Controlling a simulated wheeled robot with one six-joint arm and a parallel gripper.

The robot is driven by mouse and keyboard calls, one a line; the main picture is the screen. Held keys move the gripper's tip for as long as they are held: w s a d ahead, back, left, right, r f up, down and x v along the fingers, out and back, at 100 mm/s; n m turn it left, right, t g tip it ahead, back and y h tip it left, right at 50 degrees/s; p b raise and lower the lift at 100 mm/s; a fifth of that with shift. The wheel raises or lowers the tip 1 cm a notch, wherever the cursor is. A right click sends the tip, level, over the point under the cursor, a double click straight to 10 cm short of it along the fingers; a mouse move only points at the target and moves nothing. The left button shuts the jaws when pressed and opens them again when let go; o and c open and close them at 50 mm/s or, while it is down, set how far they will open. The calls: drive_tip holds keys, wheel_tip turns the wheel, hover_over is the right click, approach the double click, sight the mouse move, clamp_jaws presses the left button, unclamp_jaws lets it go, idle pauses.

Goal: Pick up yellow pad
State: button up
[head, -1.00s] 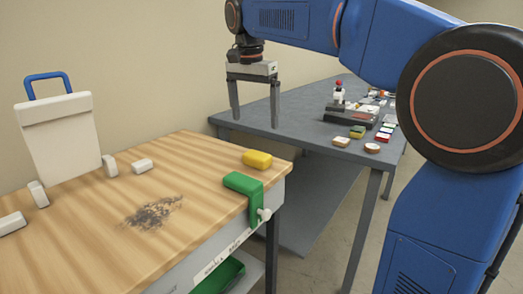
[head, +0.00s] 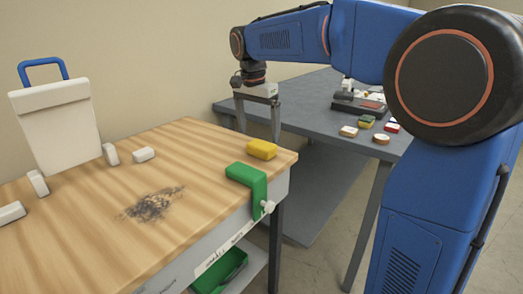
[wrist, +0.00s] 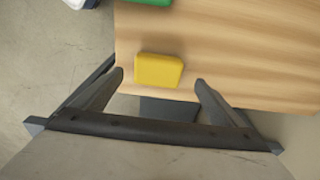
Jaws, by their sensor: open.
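The yellow pad (head: 261,149) lies flat near the right back corner of the wooden table, just behind the green clamp. My gripper (head: 258,138) points down above and behind the pad, its lower ends partly hidden by the table's far edge or close to it. In the wrist view the yellow pad (wrist: 158,70) sits ahead of the gap between the two fingers of my gripper (wrist: 160,82), near the table edge. The fingers are spread wide and empty, and they do not touch the pad.
A green clamp (head: 250,180) grips the wooden table's (head: 90,230) right edge. White blocks (head: 144,154) and a white board with a blue handle (head: 58,125) stand at the left. A grey table (head: 305,110) with small items stands behind.

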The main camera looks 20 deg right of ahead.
sight(261, 144)
drive_tip(key=shift+w+d+f, duration=0.1)
drive_tip(key=shift+d+f, duration=0.1)
drive_tip(key=shift+f, duration=0.8)
drive_tip(key=shift+d+f, duration=0.2)
drive_tip(key=shift+f, duration=0.8)
drive_tip(key=shift+w+d+f, duration=0.1)
drive_tip(key=shift+d+f, duration=0.1)
drive_tip(key=shift+f, duration=0.8)
drive_tip(key=shift+c, duration=0.7)
drive_tip(key=c, duration=1)
